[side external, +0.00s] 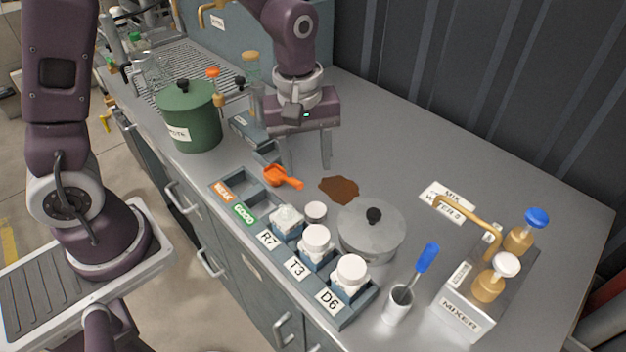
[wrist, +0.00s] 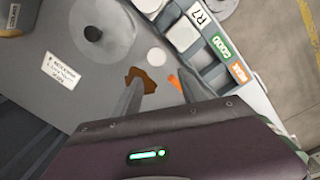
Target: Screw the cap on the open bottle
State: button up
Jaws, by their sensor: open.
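The open bottle (side external: 287,220) stands in the R7 slot of the tray, with no white cap on its top. It also shows in the wrist view (wrist: 182,35). A loose white cap (side external: 316,211) lies on the counter just beside it, and the wrist view shows the cap as a pale disc (wrist: 156,57). Capped white bottles stand in the T3 slot (side external: 316,242) and the D6 slot (side external: 350,274). My gripper (side external: 307,165) is open and empty, pointing down above the counter, behind the cap and apart from it. Its fingers show in the wrist view (wrist: 162,84).
An orange scoop (side external: 280,177) and a brown spill (side external: 339,188) lie near my gripper. A grey lidded pot (side external: 371,228) stands right of the cap. A green pot (side external: 189,115) is at left, a mixer (side external: 468,297) at right. The back right counter is clear.

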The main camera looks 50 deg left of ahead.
jog(key=n, duration=0.2)
send_over(315, 207)
jog(key=shift+g, duration=0.4)
notch_tip(315, 207, down, 5)
notch_tip(315, 207, down, 7)
jog(key=shift+f, duration=0.15)
